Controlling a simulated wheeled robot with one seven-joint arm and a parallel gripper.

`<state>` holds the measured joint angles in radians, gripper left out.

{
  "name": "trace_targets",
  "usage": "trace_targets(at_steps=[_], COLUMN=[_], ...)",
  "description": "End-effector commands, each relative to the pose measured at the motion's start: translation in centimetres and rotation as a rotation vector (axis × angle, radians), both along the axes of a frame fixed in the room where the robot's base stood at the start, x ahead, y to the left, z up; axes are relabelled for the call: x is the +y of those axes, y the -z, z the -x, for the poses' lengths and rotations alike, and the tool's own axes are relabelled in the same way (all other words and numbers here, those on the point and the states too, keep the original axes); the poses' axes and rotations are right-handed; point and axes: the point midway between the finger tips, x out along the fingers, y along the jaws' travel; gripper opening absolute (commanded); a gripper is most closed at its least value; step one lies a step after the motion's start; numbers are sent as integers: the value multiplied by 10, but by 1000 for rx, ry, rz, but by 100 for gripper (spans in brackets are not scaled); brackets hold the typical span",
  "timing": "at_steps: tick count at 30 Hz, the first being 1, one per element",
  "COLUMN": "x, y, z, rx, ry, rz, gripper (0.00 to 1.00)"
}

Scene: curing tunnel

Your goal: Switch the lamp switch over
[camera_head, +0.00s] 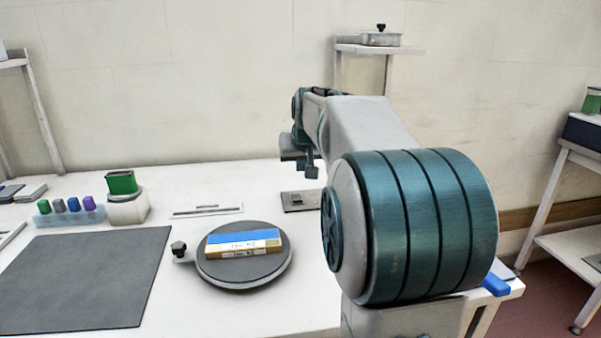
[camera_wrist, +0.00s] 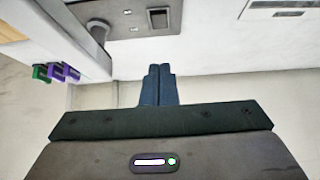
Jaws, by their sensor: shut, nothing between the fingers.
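The lamp switch is most likely the small dark rocker (camera_wrist: 158,19) on a grey plate (camera_wrist: 118,14), seen at the top of the wrist view. In the head view the plate (camera_head: 291,208) lies on the white table, left of my arm and partly hidden by it. Which way the rocker is tilted is too small to tell. My gripper (camera_head: 312,173) is above and near the plate, with its fingers together and empty. In the wrist view the closed fingertips (camera_wrist: 159,70) point toward the plate and appear apart from the rocker. No lamp can be made out.
A round turntable (camera_head: 215,275) with a blue-topped box (camera_head: 243,243) stands front left of the plate. A slotted white strip (camera_head: 207,211), a green-topped block (camera_head: 122,183), a rack of coloured pieces (camera_head: 70,217) and a grey mat (camera_head: 85,280) lie further left. A wall stands behind.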

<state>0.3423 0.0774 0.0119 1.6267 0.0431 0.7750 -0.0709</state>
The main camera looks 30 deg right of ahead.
Motion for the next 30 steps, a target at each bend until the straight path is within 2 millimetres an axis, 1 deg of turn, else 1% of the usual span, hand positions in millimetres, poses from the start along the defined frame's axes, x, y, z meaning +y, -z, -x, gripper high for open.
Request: trace_targets(at_steps=[1, 9, 11, 12, 15, 18, 21, 30], x=[-2, -12, -14, -13, -12, -12, -12, -12], y=[11, 58, 66, 74, 87, 96, 100, 101], z=[-6, -41, -47, -46, -43, -42, -42, -42], rx=[5, 4, 4, 3, 2, 2, 0, 0], ry=[0, 0, 0, 0, 0, 0, 0, 0], rz=[-1, -1, -1, -1, -1, -1, 0, 0], gripper=[0, 0, 0, 0, 0, 0, 0, 0])
